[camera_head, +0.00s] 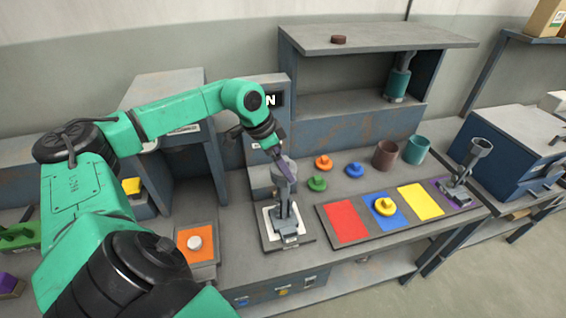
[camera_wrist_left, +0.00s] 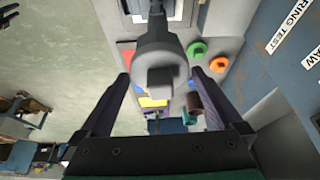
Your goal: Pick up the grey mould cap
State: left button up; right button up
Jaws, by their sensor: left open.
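The grey mould cap (camera_head: 284,163) appears to sit on top of a grey stand (camera_head: 287,215) on a white pad. In the left wrist view the cap (camera_wrist_left: 160,52) is round, with a square knob facing the camera. My left gripper (camera_head: 283,162) reaches down to it from above. In the left wrist view the left gripper (camera_wrist_left: 160,77) is open, with one finger on each side of the knob. I cannot tell whether the fingers touch it. My right gripper is in neither view.
Orange (camera_head: 323,162), green (camera_head: 317,183) and blue (camera_head: 354,170) knobbed pieces lie right of the stand. A tray (camera_head: 372,232) holds coloured pads, a yellow piece (camera_head: 384,206) and another grey stand (camera_head: 461,181). Brown (camera_head: 385,155) and teal (camera_head: 416,149) cups stand behind it.

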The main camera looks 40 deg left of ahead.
pick_arm(q)
jog(key=shift+w, duration=0.1)
jog(key=c, duration=1.1)
